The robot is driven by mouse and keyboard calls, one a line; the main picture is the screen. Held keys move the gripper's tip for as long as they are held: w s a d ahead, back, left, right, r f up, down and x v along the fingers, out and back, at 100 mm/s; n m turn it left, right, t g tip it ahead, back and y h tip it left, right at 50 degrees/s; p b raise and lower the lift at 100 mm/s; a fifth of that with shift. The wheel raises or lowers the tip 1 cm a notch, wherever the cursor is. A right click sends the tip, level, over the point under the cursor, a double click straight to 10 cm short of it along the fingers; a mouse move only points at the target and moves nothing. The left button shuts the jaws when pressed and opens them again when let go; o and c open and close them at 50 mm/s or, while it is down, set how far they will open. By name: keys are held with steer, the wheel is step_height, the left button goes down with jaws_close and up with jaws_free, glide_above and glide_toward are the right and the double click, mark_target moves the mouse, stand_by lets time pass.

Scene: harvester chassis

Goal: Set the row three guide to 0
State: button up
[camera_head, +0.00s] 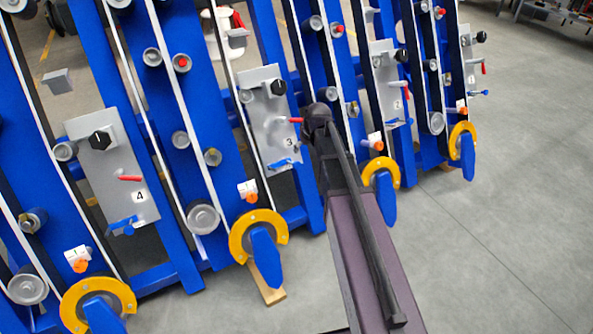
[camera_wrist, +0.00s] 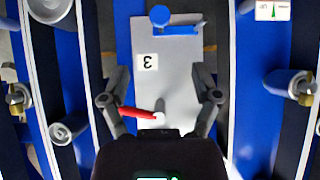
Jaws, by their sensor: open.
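The row three plate (camera_head: 268,105) is grey, marked 3, with a black knob (camera_head: 278,88), a red lever (camera_head: 295,120) and a blue lever (camera_head: 283,163). Below it is a white scale label with an orange part (camera_head: 248,193). In the wrist view the plate (camera_wrist: 180,75) appears upside down, and its red lever (camera_wrist: 137,112) points left. My gripper (camera_wrist: 160,88) is open over the plate, its fingers apart. The lever's tip overlaps the left finger; I cannot tell whether they touch. The black knob is hidden in the wrist view. Which control is the guide is not labelled.
Plate 4 (camera_head: 110,165) stands left and plate 2 (camera_head: 388,85) right, with similar controls. Blue beams, rollers and yellow rings (camera_head: 240,235) surround the plates. A white scale with a green pointer (camera_wrist: 273,10) shows at the wrist view's top right. Grey floor (camera_head: 500,200) is clear at right.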

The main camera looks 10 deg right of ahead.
mark_target(297, 164)
steer(key=shift+w+f, duration=0.15)
steer(key=shift+f, duration=0.05)
stand_by(0.4)
steer(key=b+x, duration=1.2)
steer(key=x, duration=0.1)
steer(key=shift+w+f+b, duration=0.15)
steer(key=shift+f+b, duration=0.1)
steer(key=shift+b, duration=0.1)
stand_by(0.3)
